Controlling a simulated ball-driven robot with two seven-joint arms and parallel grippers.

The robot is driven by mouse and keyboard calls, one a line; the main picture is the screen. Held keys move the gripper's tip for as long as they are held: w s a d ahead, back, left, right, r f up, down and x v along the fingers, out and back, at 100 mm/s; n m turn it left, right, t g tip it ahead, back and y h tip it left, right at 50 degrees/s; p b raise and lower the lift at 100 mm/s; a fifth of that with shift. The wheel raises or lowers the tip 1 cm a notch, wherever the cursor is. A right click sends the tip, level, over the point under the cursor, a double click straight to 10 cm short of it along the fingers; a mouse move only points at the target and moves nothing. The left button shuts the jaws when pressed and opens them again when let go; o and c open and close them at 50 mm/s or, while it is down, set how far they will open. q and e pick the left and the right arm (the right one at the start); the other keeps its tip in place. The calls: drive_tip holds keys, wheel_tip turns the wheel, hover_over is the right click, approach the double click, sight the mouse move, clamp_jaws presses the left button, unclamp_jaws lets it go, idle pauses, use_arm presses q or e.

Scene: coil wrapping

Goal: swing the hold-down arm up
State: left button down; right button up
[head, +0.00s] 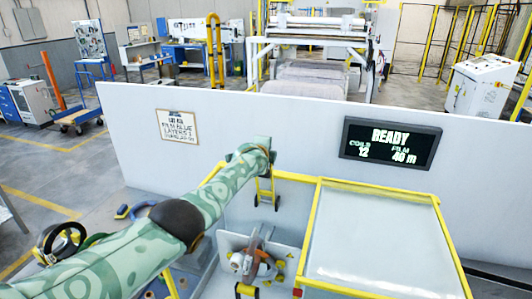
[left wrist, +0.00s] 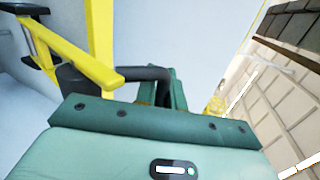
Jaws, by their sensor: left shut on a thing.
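The yellow hold-down arm (head: 265,186) shows in the head view just below my left gripper (head: 263,143), against the pale panel. In the left wrist view its yellow bar (left wrist: 75,55) crosses the upper left, and a dark handle (left wrist: 148,74) runs from it to the teal fingers of my left gripper (left wrist: 176,88). The left gripper is shut on this dark handle. The fingertips are partly hidden behind the gripper body. My right gripper is not in view.
A yellow-framed clear cover (head: 385,240) is at the lower right. A tray with a coil-like object (head: 258,262) sits below the gripper.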

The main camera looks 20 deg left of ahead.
use_arm(q)
drive_tip(key=shift+s+f, duration=0.2)
drive_tip(key=shift+f, duration=0.55)
drive_tip(key=c, duration=1.6)
unclamp_jaws()
drive_tip(key=shift+o, duration=0.5)
drive_tip(key=shift+w+f, duration=0.1)
drive_tip(key=shift+w, duration=0.2)
drive_tip(key=shift+r, duration=0.25)
